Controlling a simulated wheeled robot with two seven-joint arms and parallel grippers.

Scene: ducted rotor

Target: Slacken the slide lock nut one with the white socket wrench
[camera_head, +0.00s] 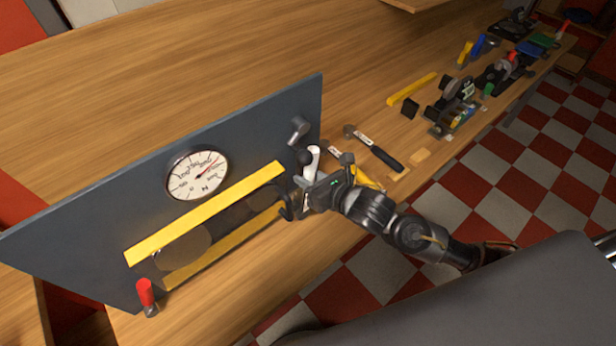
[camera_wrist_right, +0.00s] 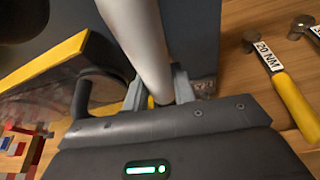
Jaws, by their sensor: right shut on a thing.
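My right gripper (camera_head: 308,188) is at the right end of the upright grey panel (camera_head: 95,220). It is shut on the white socket wrench (camera_head: 314,160), whose pale shaft fills the upper middle of the right wrist view (camera_wrist_right: 137,35) between the fingers. The shaft stands close to the panel, and its far end runs out of the wrist view. A dark round knob (camera_head: 304,157) and a grey cylindrical fitting (camera_head: 298,130) are beside the wrench. I cannot tell which part is slide lock nut one, or whether the socket sits on it. My left gripper is not in view.
The panel carries a round dial gauge (camera_head: 197,174), yellow rails (camera_head: 205,212) and a red-handled part (camera_head: 146,292). A hammer-like tool (camera_head: 375,148) lies right of my gripper on the wooden bench (camera_head: 240,60). More tools crowd the far right; the bench behind the panel is clear.

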